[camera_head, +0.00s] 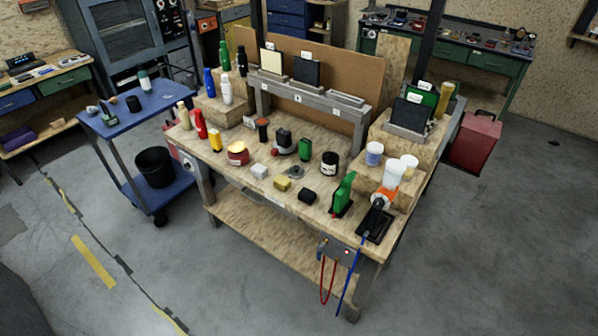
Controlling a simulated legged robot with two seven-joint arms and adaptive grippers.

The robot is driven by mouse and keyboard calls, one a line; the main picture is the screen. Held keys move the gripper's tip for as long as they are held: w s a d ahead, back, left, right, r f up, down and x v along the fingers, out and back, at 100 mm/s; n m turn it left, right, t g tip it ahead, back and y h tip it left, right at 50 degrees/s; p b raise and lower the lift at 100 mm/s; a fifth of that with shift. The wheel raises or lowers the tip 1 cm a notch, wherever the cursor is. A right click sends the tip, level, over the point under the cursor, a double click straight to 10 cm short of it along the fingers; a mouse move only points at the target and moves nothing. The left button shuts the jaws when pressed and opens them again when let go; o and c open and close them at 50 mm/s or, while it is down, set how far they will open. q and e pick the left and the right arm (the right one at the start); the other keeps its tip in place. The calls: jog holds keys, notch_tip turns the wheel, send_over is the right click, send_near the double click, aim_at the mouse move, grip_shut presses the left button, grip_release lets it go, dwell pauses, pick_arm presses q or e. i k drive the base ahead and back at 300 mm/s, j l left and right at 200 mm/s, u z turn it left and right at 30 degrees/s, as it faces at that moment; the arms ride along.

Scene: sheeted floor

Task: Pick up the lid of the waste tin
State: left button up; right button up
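A red metal bin (472,146), which looks like the waste tin, stands at the right end of the workbench. Neither of my grippers is in view.
The wooden workbench (225,184) carries bottles, tins, blocks and a green tool. A blue cart (118,122) with a black open bucket (155,167) stands at left. Red and blue cords (326,285) hang at the front.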

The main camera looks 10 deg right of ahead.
aim_at(297, 171)
jog(key=z, duration=0.2)
jog(key=i+j+z, duration=0.6)
jog(key=z, duration=0.2)
